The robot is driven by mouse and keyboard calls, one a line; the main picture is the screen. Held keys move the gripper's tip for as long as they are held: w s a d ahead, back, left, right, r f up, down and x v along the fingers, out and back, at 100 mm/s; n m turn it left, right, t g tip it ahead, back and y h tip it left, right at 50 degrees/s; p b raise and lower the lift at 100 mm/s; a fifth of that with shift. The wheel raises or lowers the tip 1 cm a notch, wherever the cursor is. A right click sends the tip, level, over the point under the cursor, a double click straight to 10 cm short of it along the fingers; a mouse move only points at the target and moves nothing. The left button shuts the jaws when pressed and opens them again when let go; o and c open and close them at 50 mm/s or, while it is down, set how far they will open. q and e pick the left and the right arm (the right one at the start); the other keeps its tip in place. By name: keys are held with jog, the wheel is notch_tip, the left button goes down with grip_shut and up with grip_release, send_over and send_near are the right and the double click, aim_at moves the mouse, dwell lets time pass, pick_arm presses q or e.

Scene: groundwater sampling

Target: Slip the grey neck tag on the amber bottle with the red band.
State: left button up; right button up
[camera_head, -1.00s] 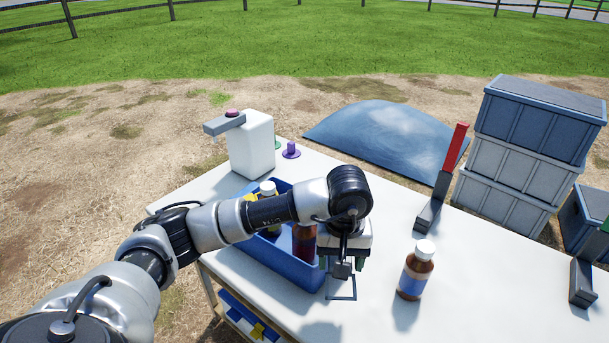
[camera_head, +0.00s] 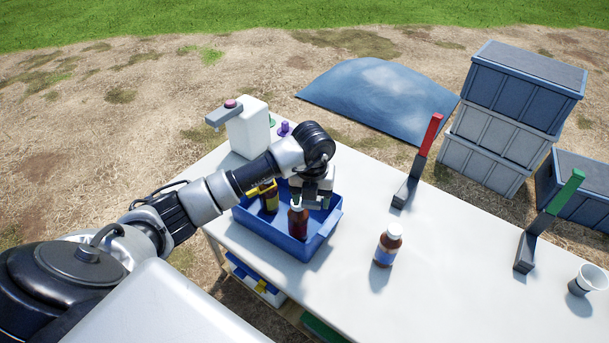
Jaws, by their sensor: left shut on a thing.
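The blue bin (camera_head: 323,236) stands on the table and holds amber bottles. The amber bottle with the red band (camera_head: 298,222) stands upright in its front part, its neck partly hidden by my gripper. An amber bottle with a yellow band (camera_head: 268,198) stands behind it to the left. My left gripper (camera_head: 312,203) is over the bin, close beside the neck of the red-banded bottle. It is shut on the grey neck tag, which is mostly hidden; whether the tag touches the neck I cannot tell. My right gripper is not in view.
A blue-banded amber bottle (camera_head: 387,247) stands on the table right of the bin. A white dispenser (camera_head: 250,128) stands behind. The table's front right is clear.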

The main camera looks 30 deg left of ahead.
pick_arm(q)
jog(key=n, duration=0.2)
jog(key=a+r+n+p, duration=0.1)
jog(key=n, duration=0.1)
jog(key=shift+s+r, duration=0.1)
jog(key=shift+s, duration=0.05)
jog(key=shift+a+n+p, duration=0.35)
jog(key=shift+n+p, duration=0.15)
jog(key=shift+n, duration=0.7)
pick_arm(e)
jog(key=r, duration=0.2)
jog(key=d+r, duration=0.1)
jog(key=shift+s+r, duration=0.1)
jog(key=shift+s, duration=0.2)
pick_arm(q)
jog(key=shift+f+b, duration=1.75)
jog(key=shift+f, duration=0.7)
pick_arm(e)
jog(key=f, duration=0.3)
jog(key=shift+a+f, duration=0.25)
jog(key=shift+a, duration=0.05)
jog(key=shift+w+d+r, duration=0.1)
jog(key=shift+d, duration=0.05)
pick_arm(q)
jog(key=shift+f, duration=0.15)
jog(key=shift+f, duration=0.1)
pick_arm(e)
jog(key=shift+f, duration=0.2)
